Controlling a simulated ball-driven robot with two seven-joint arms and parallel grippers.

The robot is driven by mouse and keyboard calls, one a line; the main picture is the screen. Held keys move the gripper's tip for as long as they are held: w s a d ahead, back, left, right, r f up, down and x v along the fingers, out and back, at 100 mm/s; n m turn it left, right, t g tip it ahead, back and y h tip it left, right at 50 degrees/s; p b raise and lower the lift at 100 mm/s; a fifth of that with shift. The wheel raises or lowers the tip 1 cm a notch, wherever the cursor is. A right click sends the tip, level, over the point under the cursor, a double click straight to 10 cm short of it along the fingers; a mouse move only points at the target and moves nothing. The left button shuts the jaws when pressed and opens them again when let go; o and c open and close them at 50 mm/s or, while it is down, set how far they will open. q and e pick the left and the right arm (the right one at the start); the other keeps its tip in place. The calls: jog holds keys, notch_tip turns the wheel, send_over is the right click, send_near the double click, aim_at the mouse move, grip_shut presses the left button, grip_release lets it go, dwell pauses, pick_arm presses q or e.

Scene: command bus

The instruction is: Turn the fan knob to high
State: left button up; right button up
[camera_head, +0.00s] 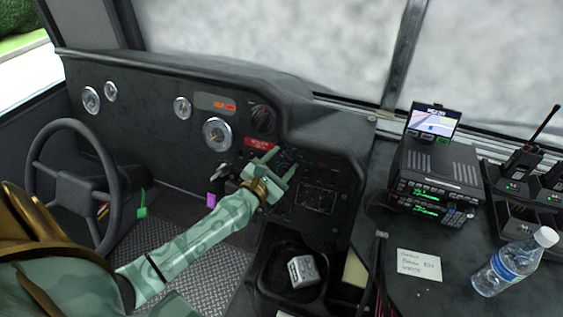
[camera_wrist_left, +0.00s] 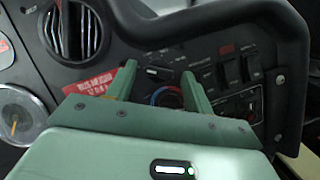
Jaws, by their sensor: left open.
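My left gripper (camera_head: 283,158) reaches to the dark control panel right of the large gauge, its two green fingers apart. In the left wrist view the open fingers (camera_wrist_left: 159,72) frame a dark control with a white mark (camera_wrist_left: 156,73), likely the fan knob. Just below it, a round dial with a red and blue ring (camera_wrist_left: 167,96) shows between the fingers, partly hidden by the gripper body. The labels are too small to read, and I cannot tell whether the fingers touch either control. No right gripper shows.
A row of switches (camera_wrist_left: 229,72) lies right of the fingers. A red label (camera_wrist_left: 97,80) and a round air vent (camera_wrist_left: 79,31) lie to the left. The steering wheel (camera_head: 40,150) stands at far left. A radio unit (camera_head: 436,170) and water bottle (camera_head: 512,262) are on the right console.

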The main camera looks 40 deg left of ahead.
pick_arm(q)
jog(key=c, duration=1)
